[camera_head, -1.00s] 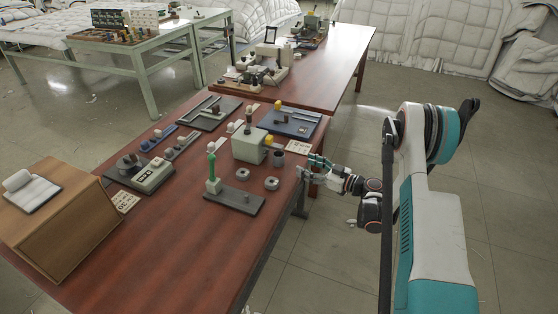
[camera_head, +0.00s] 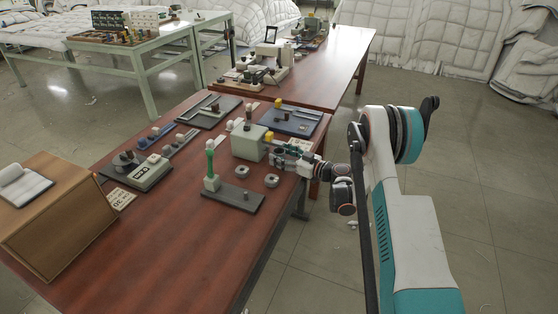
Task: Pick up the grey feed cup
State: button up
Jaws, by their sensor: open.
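The grey feed cup stands near the right edge of the near table, just right of the pale green box (camera_head: 248,146) with a yellow knob. It is now mostly hidden by my gripper. My gripper (camera_head: 279,152) reaches in from the right, low over the table, and is open. Its fingers are at the cup's place. I cannot tell whether they are around the cup or touching it.
A blue-grey tray (camera_head: 291,120) lies behind. The front middle of the red-brown table (camera_head: 175,240) is clear.

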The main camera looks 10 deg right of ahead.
jog(key=shift+w+a, duration=0.45)
jog(key=shift+w, duration=0.05)
jog(key=c, duration=1.3)
jog(key=shift+r, duration=0.2)
